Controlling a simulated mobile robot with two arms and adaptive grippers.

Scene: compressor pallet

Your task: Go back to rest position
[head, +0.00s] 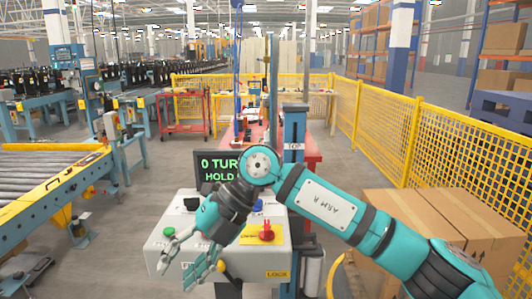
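My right arm reaches in from the right in the head view. I cannot tell whether the fingers touch the box. The box carries a green button (168,232), a red knob (266,233), and black, blue and yellow controls. My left gripper is not in view.
A dark screen (208,160) with green text stands behind the box, partly covered by my arm. Cardboard boxes (472,215) stand at the right beside a yellow mesh fence (455,150). A roller conveyor (40,180) is at the left. Grey floor (150,195) lies open between conveyor and box.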

